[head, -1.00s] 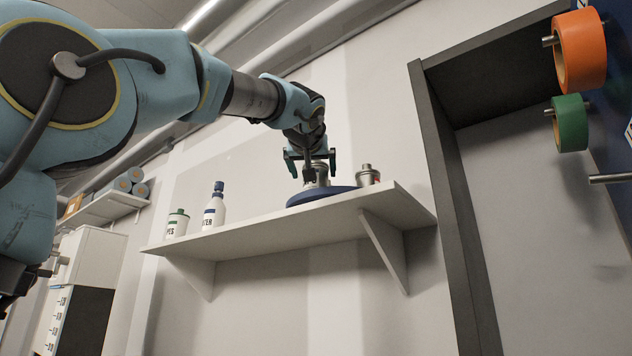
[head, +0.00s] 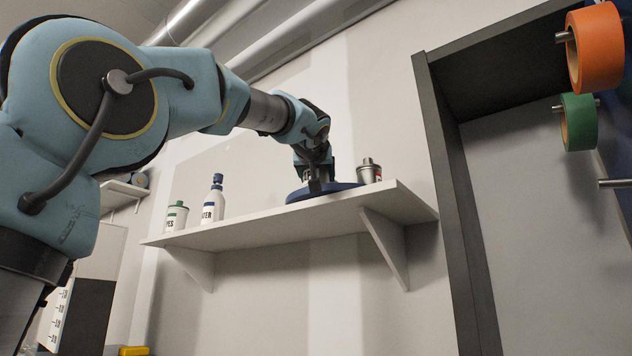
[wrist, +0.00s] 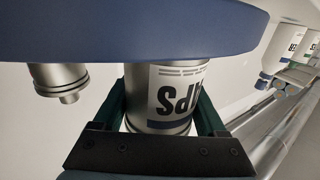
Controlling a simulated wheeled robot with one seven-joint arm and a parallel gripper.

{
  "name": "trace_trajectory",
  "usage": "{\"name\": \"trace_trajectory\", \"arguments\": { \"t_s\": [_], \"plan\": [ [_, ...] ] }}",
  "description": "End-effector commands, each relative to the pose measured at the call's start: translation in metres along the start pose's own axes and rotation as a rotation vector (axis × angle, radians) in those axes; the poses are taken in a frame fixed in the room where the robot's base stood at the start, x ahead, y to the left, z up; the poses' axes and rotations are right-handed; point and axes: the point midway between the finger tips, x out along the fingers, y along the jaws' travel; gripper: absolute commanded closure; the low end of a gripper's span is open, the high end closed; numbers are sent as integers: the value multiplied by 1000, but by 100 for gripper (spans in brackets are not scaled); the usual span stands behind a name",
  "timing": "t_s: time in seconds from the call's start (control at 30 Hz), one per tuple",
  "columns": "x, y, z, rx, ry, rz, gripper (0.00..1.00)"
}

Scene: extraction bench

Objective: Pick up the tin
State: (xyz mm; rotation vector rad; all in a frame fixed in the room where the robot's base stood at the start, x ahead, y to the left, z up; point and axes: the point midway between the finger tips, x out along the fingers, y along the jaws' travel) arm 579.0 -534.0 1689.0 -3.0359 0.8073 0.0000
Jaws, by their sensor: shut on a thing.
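A silver tin with a white label and dark letters (wrist: 168,95) stands on a round blue disc (head: 298,195), which also shows in the wrist view (wrist: 130,38). The wrist picture is upside down, so the disc is at the top. My gripper (head: 316,182) is shut on this tin, with one finger on each side of it. The tin still appears to touch the disc. In the head view my gripper mostly hides it. A second silver tin with a narrow cap (head: 369,172) stands to the right; it also shows in the wrist view (wrist: 60,80).
The disc rests on a white wall shelf (head: 270,228). A dark frame (head: 450,190) rises right of the shelf.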

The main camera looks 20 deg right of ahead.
Motion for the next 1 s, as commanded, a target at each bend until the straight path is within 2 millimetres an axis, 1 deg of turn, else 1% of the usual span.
{"name": "trace_trajectory", "arguments": {
  "t_s": [0.03, 0.07, 0.53, 1.0],
  "plan": [
    [0, 0, 0, 0, 0, 0, 43],
    [0, 0, 0, 0, 0, 0, 46],
    [0, 0, 0, 0, 0, 0, 99],
    [-1, 0, -3, -1, 4, 1, 100]
  ]
}}
